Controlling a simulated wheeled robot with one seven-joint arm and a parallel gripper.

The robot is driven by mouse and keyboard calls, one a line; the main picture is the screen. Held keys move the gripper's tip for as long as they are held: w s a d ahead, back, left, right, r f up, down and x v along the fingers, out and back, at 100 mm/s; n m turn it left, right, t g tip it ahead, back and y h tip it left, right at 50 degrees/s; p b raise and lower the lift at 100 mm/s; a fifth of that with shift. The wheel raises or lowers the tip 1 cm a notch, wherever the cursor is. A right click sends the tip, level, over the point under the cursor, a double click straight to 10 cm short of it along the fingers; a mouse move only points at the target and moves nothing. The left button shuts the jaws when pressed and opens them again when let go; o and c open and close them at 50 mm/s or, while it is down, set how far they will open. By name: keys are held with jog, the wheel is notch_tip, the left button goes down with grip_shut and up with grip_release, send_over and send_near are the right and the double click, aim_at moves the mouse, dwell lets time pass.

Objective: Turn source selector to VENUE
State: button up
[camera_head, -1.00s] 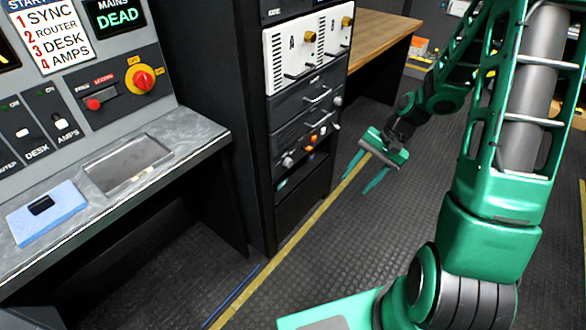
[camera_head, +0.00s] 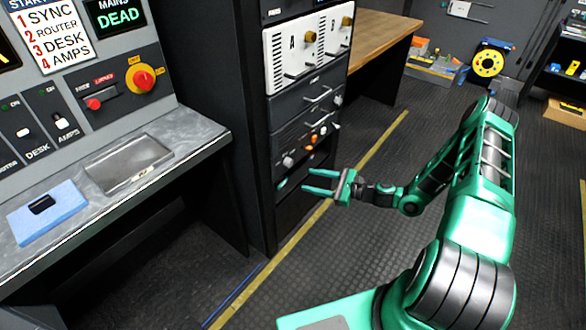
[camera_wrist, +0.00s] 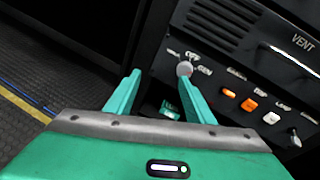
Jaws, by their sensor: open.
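The source selector seems to be the round grey knob (camera_wrist: 184,69) on the black rack panel. Small labels surround it; the right one looks like GEN, the others are too small to read. In the head view the knob (camera_head: 288,161) is at the panel's left. I cannot tell which label it points to. My green gripper (camera_head: 307,180) is open and empty, low in front of the rack, fingers pointing left. In the wrist view my gripper (camera_wrist: 160,76) has its right fingertip just below the knob in the picture. The knob is not between the fingers.
Orange and white switches (camera_wrist: 248,105) and another lever knob (camera_wrist: 295,138) sit right of the knob. A vent panel (camera_wrist: 245,35) is above. The desk (camera_head: 205,140) with a metal tray and blue pad stands at left. The floor right of the rack is open.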

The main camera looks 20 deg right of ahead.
aim_at(291, 164)
jog(key=w+a+m+t, duration=0.1)
jog(key=w+m, duration=0.1)
jog(key=w, duration=0.1)
jog(key=w+a+f+m+t+h, duration=0.1)
jog(key=w, duration=0.3)
jog(key=w+a+f+m+t, duration=0.1)
jog(key=w+a+m+t, duration=0.1)
jog(key=w, duration=0.2)
jog(key=shift+a+m+h, duration=0.1)
jog(key=shift+m+h, duration=0.2)
jog(key=shift+c, duration=0.7)
